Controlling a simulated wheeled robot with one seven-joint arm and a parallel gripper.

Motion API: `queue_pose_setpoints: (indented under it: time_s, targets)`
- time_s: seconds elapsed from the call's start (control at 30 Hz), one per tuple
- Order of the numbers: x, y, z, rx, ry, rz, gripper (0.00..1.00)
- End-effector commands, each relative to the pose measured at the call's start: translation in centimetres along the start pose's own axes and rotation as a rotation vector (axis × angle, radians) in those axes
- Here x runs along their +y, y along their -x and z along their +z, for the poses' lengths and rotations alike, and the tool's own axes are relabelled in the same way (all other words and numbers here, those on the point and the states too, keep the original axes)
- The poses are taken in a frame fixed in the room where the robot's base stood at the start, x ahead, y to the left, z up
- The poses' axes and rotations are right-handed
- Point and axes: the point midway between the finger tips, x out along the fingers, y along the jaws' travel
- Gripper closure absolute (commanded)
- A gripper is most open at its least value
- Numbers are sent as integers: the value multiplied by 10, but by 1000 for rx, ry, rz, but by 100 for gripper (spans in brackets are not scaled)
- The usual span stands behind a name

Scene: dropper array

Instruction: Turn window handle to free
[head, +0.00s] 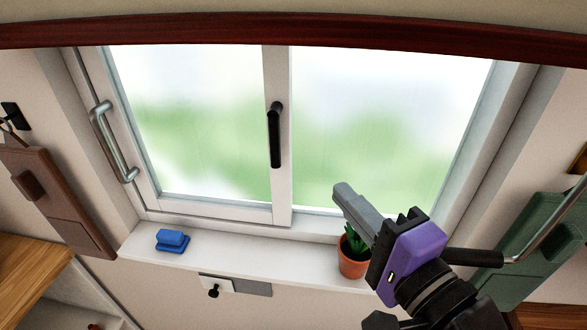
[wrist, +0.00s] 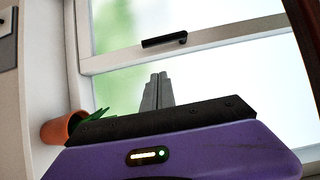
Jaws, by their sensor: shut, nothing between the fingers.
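The black window handle (head: 275,137) is on the middle upright of the white window frame. In the head view it hangs downward from its pivot at the top, along the upright. In the wrist view the handle (wrist: 164,41) also shows, beyond my fingertips. My gripper (head: 343,192) is shut and empty, to the right of and below the handle in the head view, in front of the right pane. My gripper's fingers (wrist: 158,80) are together in the wrist view, pointing towards the window and apart from the handle.
A potted plant (head: 353,258) stands on the sill, partly behind my gripper. A blue object (head: 172,241) lies on the sill's left part. A metal pull handle (head: 115,143) is on the left of the window frame. A dark red beam (head: 300,27) crosses the top.

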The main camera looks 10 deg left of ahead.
Motion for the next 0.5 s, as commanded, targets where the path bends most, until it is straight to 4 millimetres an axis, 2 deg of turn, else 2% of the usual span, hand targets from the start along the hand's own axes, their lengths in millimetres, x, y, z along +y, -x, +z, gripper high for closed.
queue_pose_setpoints:
  time_s: [0.03, 0.47, 0.5]
  targets:
    - [5, -2, 0, 1, 0, -5, 100]
    - [4, -14, -1, 4, -2, -5, 100]
    - [0, -24, -1, 1, -4, 0, 100]
